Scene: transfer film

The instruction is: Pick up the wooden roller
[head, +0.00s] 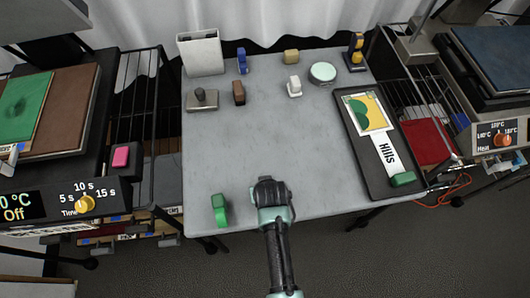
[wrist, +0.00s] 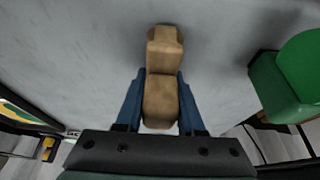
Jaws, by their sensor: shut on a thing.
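The wooden roller (wrist: 162,98), a tan two-part wooden piece, is in the middle of the wrist view. My gripper (wrist: 160,76) has its two blue fingers on either side of it and is shut on it. In the head view my gripper (head: 271,186) is low over the front middle of the grey table, and its body hides the roller. I cannot tell whether the roller is off the tabletop.
A green tool (head: 219,208) stands left of my gripper; a green thing is also at the right of the wrist view (wrist: 280,85). A black tray (head: 378,183) lies at the right. Several small blocks and a white box (head: 201,53) stand at the back. The table's middle is clear.

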